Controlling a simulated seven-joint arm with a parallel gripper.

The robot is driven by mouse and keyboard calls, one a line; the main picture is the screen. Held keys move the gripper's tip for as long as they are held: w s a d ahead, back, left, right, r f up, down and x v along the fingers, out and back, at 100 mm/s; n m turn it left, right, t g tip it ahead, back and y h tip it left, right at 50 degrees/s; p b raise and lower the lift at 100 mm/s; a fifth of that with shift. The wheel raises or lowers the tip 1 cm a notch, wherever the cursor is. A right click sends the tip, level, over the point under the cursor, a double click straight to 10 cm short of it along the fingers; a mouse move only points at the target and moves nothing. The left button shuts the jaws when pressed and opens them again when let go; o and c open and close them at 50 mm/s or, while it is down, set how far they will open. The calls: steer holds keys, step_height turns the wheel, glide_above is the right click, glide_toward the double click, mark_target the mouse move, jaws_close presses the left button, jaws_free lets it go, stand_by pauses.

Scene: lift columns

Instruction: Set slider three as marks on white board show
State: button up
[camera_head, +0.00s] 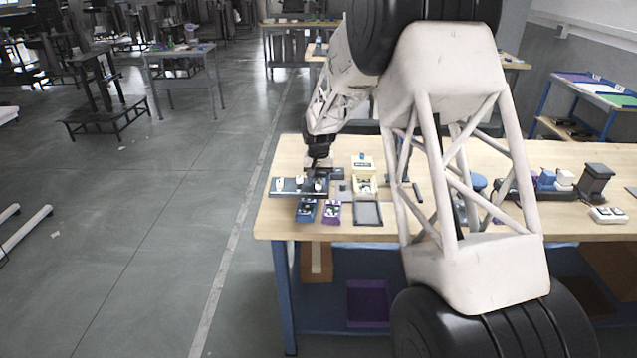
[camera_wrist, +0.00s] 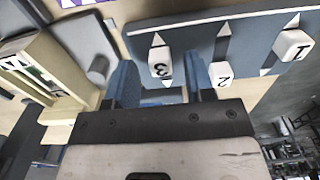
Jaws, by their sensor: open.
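The dark blue slider panel (camera_head: 285,187) lies near the left end of the wooden table. In the wrist view the panel (camera_wrist: 190,35) carries white knobs marked 3 (camera_wrist: 160,63), 2 (camera_wrist: 221,74) and 1 (camera_wrist: 292,45) on pointed tracks. Knob 3 sits around the middle of its track, knob 2 near the lower end, and knob 1 around the middle or a bit higher. My gripper (camera_wrist: 161,80) is open, its blue fingers on either side of knob 3; contact cannot be told. In the head view my gripper (camera_head: 317,168) is over the panel. I cannot pick out the board's marks with certainty.
A cream box with dark marks (camera_wrist: 25,65) and a grey block with a round knob (camera_wrist: 90,60) lie left of my fingers in the wrist view. Blue (camera_head: 306,211) and purple (camera_head: 332,212) units and a grey tray (camera_head: 367,213) crowd the panel's front.

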mark_target(318, 183)
steer(key=shift+r, duration=3.2)
steer(key=s+d+r, duration=0.5)
steer(key=s+r, duration=0.1)
steer(key=s, duration=0.3)
steer(key=s+d+r+t, duration=0.1)
steer(key=s+d+r, duration=0.4)
steer(key=s, duration=0.4)
steer(key=s+d+r, duration=0.4)
steer(key=s+r, duration=0.2)
steer(key=s, duration=0.4)
steer(key=s+d+f, duration=0.1)
steer(key=s+d, duration=0.2)
steer(key=s, duration=1.1)
steer(key=s+d+f+t, duration=0.1)
steer(key=s+d, duration=0.3)
steer(key=s, duration=1.1)
steer(key=shift+d+t, duration=0.2)
steer(key=shift+t, duration=0.1)
